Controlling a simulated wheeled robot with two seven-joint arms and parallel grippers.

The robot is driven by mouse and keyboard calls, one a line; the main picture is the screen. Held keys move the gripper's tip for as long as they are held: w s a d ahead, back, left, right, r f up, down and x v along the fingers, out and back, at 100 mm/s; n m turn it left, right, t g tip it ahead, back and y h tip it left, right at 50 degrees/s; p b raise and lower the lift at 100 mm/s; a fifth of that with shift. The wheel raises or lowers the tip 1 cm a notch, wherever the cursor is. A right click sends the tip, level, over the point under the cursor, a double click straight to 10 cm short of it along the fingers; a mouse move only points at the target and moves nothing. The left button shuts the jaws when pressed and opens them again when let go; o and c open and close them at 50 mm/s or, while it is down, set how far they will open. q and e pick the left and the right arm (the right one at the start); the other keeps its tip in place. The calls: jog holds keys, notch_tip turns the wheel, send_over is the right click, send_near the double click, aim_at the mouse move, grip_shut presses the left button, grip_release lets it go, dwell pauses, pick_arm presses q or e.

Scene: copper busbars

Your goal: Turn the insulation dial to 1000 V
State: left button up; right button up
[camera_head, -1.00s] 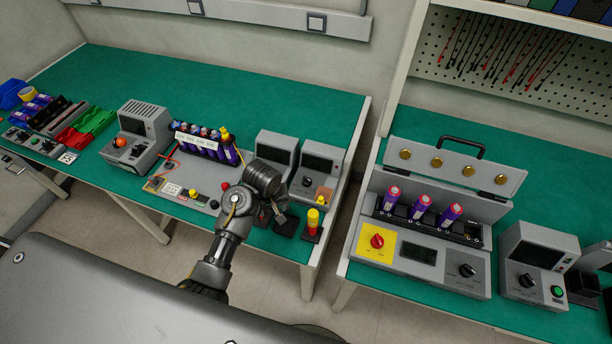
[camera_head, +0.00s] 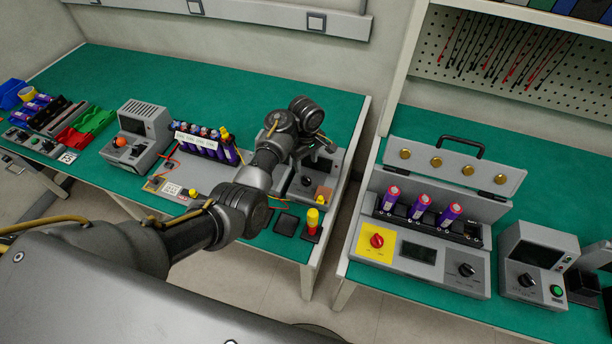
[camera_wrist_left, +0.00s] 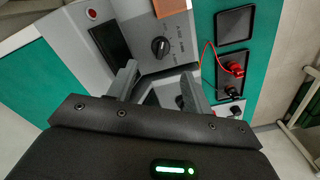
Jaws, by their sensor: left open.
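A grey tester with a dark screen stands at the right end of the left bench. Its black dial (camera_head: 306,181) shows below my left gripper (camera_head: 318,155), which partly covers the tester. In the left wrist view the black dial (camera_wrist_left: 160,46) has small markings around it, too small to read, beside the dark screen (camera_wrist_left: 108,38) and a copper-coloured patch (camera_wrist_left: 175,7). There my left gripper (camera_wrist_left: 160,84) is open and empty, its fingers apart from that dial. A second dark knob (camera_wrist_left: 180,101) shows partly between the fingers. My right gripper is not in view.
A yellow-and-red piece (camera_head: 312,217) stands on a dark pad near the bench's front edge. Batteries (camera_head: 205,142) stand left of my arm. A gap separates this bench from the right bench, which bears an open grey case (camera_head: 440,195).

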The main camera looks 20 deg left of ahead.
aim_at(306, 177)
pick_arm(q)
notch_tip(306, 177, down, 8)
jog(key=shift+f+b, duration=0.1)
jog(key=shift+b, duration=0.45)
jog(key=c, duration=1)
jog(key=shift+o, duration=0.2)
